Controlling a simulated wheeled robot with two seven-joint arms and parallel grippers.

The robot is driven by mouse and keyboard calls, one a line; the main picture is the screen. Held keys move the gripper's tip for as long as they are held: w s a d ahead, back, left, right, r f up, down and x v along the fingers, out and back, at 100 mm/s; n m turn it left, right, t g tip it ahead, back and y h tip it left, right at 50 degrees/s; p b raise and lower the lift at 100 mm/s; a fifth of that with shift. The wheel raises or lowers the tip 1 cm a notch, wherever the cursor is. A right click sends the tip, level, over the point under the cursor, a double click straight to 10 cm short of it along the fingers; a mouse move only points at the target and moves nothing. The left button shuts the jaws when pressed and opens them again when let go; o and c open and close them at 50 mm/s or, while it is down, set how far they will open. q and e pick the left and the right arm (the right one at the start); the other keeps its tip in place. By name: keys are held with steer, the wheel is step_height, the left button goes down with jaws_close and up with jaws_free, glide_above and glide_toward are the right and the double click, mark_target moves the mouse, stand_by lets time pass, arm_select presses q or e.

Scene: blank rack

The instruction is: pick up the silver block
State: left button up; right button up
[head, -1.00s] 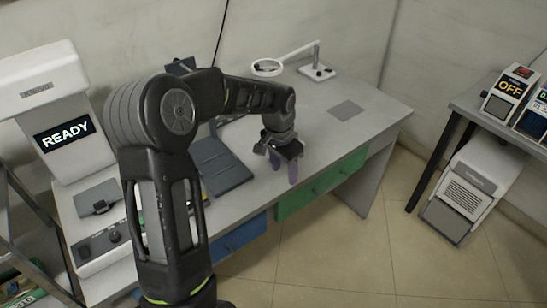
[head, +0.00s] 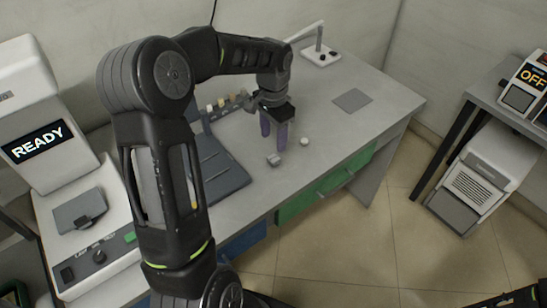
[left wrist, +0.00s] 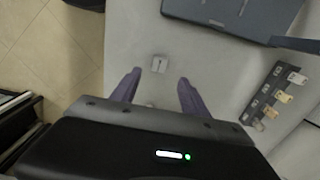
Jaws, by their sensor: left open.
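The silver block (head: 274,159) is a small grey piece on the grey desk, right of the dark tray. It also shows in the left wrist view (left wrist: 158,64), just beyond and between the fingertips. My left gripper (head: 273,142) points down with its two purple fingers apart and empty. In the left wrist view (left wrist: 160,77) the fingers frame a strip of bare desk. The fingertips appear above the desk and do not touch the block.
A small white round piece (head: 304,141) lies right of the fingers. A dark tray (head: 222,180) lies to the left, with a rack of small samples (left wrist: 263,97) near it. A lamp stand (head: 320,56) and flat grey pad (head: 352,100) are further back.

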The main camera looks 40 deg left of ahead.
mark_target(273, 158)
arm_select(q)
steer(key=shift+f, duration=1.3)
step_height(273, 158, down, 5)
steer(key=shift+f+p, duration=0.1)
steer(key=shift+p, duration=0.7)
steer(key=shift+d, duration=0.1)
steer(key=shift+c, duration=0.4)
jaws_close()
